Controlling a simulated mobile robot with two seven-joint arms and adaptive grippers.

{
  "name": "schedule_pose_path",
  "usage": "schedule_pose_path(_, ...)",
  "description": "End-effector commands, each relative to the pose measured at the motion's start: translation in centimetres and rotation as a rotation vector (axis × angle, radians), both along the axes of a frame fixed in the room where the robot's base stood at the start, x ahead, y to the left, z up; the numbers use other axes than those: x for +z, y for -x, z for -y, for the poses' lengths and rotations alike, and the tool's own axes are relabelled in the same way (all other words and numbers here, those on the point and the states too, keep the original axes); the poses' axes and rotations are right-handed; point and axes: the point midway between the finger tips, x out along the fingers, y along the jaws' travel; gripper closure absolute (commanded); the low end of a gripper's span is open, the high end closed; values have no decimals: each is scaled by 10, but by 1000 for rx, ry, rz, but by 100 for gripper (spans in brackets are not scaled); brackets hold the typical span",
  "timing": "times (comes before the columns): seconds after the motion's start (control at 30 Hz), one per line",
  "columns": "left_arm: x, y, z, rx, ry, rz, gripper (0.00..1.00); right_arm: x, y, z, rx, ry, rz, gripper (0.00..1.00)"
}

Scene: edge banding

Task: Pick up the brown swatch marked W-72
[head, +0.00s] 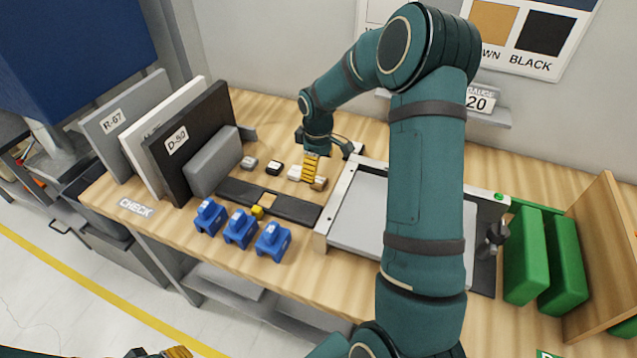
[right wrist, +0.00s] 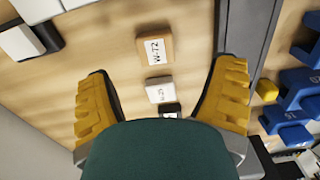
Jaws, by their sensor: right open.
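The brown swatch marked W-72 (right wrist: 155,48) lies on the wooden bench, its white label readable in the right wrist view. In the head view the brown swatch (head: 320,184) shows at the right end of a row of swatches, partly behind my gripper. My right gripper (head: 312,169) is over that end of the row. In the wrist view the right gripper (right wrist: 165,69) is open, its yellow fingers wide apart, with nothing between the pads. The swatch appears ahead of the fingertips. Only a bit of my left gripper (head: 178,352) shows at the bottom edge.
A white swatch (right wrist: 159,89) and a black swatch (right wrist: 172,110) lie beside the brown one; a grey swatch (head: 249,162) is farther left. A dark strip (head: 290,206), blue clamps (head: 240,229) and a metal-framed tray (head: 340,205) are close by. Upright panels (head: 190,138) stand left.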

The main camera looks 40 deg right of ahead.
Motion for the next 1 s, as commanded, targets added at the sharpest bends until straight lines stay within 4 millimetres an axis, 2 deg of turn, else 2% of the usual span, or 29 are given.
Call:
schedule_pose_path(0.27, -1, 1, 0, -2, 0, -2, 61, -16, 0, 1, -1, -1, -1, 16)
schedule_pose_path(0.6, -6, 2, 1, -4, 1, -5, 61, -59, -2, 4, -1, -1, -1, 16)
schedule_pose_path(0.83, -6, 2, 1, -4, 1, -5, 61, -61, -2, 4, -1, 0, 1, 16)
schedule_pose_path(0.87, -6, 2, 1, -4, 1, -5, 61, -61, -2, 4, -1, 0, 1, 20)
schedule_pose_path(1.0, -6, 2, 1, -4, 1, -5, 61, -61, -2, 4, -1, 0, 1, 69)
